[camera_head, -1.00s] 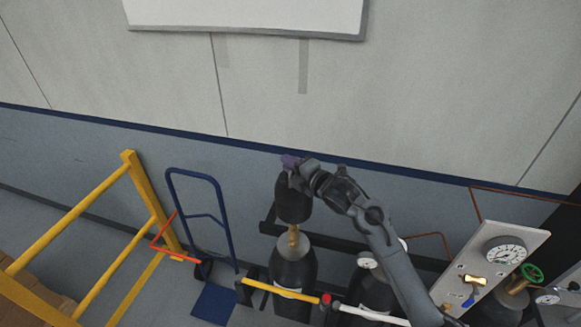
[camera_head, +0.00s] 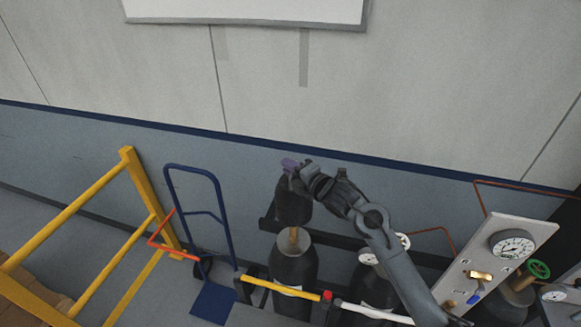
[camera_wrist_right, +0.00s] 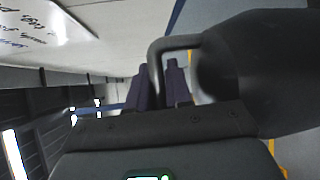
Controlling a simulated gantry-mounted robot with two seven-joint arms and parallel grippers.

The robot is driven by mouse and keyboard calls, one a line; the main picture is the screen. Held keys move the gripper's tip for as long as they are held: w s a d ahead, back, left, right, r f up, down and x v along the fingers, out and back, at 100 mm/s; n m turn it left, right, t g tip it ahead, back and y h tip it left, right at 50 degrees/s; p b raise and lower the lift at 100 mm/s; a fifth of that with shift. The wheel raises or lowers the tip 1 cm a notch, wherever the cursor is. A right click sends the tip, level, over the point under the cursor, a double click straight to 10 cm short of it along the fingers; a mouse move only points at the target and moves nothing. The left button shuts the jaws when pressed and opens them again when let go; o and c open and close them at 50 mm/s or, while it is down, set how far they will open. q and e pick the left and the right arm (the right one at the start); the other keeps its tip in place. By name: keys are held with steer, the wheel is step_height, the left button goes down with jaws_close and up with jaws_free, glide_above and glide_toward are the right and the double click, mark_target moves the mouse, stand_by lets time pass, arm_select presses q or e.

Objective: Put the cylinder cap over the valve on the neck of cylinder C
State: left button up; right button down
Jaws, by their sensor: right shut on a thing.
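The cylinder cap (camera_head: 292,204) is a dark, rounded can with a bar handle. My right gripper (camera_head: 291,166) is shut on the handle and holds the cap upright above a dark cylinder (camera_head: 293,268). In the right wrist view, the fingers (camera_wrist_right: 160,88) close around the handle (camera_wrist_right: 156,62) beside the cap (camera_wrist_right: 262,72). The brass valve (camera_head: 294,238) stands on the cylinder's neck. Its lower part shows below the cap's rim, and its upper part is hidden by the cap. I cannot read a letter on the cylinder. My left gripper is not in view.
A second dark cylinder (camera_head: 369,288) stands to the right, partly behind my right arm. A yellow bar (camera_head: 272,287) and a white bar (camera_head: 372,314) run in front. A blue hand truck (camera_head: 218,215) and yellow railing (camera_head: 150,205) are left. A gauge panel (camera_head: 505,262) stands right.

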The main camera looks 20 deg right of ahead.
steer(key=shift+f+b, duration=0.45)
steer(key=shift+f, duration=0.35)
stand_by(0.5)
stand_by(0.8)
